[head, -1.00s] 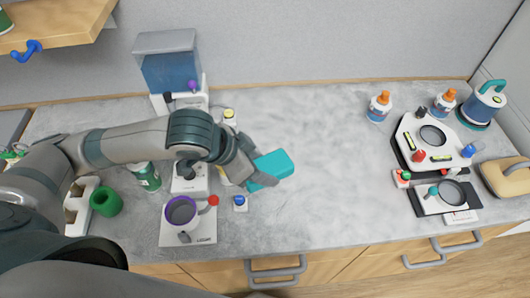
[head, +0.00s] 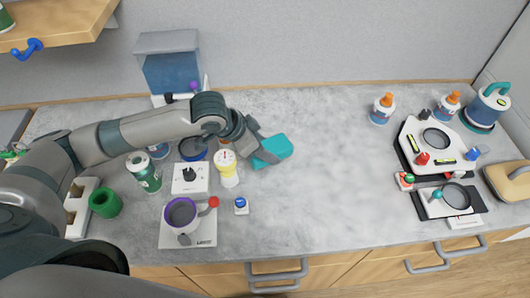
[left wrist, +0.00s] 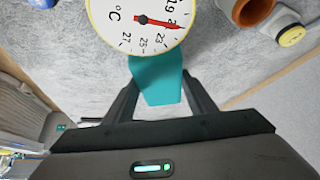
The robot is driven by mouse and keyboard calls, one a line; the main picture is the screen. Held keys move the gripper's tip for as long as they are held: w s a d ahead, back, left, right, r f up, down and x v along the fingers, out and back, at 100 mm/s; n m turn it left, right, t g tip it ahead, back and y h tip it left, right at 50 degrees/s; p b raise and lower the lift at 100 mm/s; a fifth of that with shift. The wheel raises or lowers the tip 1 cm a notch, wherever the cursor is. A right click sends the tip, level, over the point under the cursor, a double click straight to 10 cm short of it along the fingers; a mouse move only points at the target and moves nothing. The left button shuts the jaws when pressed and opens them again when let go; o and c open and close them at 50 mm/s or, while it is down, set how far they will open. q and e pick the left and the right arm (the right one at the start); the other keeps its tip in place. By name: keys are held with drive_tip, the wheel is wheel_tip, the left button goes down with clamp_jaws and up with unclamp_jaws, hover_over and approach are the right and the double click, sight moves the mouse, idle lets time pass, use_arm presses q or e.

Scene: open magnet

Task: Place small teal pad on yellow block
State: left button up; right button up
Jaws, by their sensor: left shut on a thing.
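A small teal pad (head: 274,151) is held between the fingers of my left gripper (head: 262,149), above the counter left of centre. In the left wrist view the pad (left wrist: 157,82) lies between the two fingers, and its far end meets the edge of the dial in the picture. A yellow-rimmed white dial with a red needle (head: 226,164) stands just left of the pad. It also shows large in the left wrist view (left wrist: 143,20). I cannot make out a separate plain yellow block. My right gripper is not in view.
A purple-rimmed mug (head: 181,213) on a white base, a blue button (head: 240,205), a switch plate (head: 190,177) and a green can (head: 143,172) stand nearby. The counter middle (head: 330,170) is clear. Devices and glue bottles (head: 382,108) are at right.

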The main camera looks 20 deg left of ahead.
use_arm(q)
drive_tip(key=shift+w+a+f, duration=0.1)
drive_tip(key=shift+w+f, duration=0.1)
drive_tip(key=shift+w, duration=0.05)
drive_tip(key=shift+f+p, duration=0.85)
drive_tip(key=shift+f, duration=1.15)
drive_tip(key=shift+f, duration=0.15)
drive_tip(key=o, duration=1.1)
drive_tip(key=shift+c, duration=0.2)
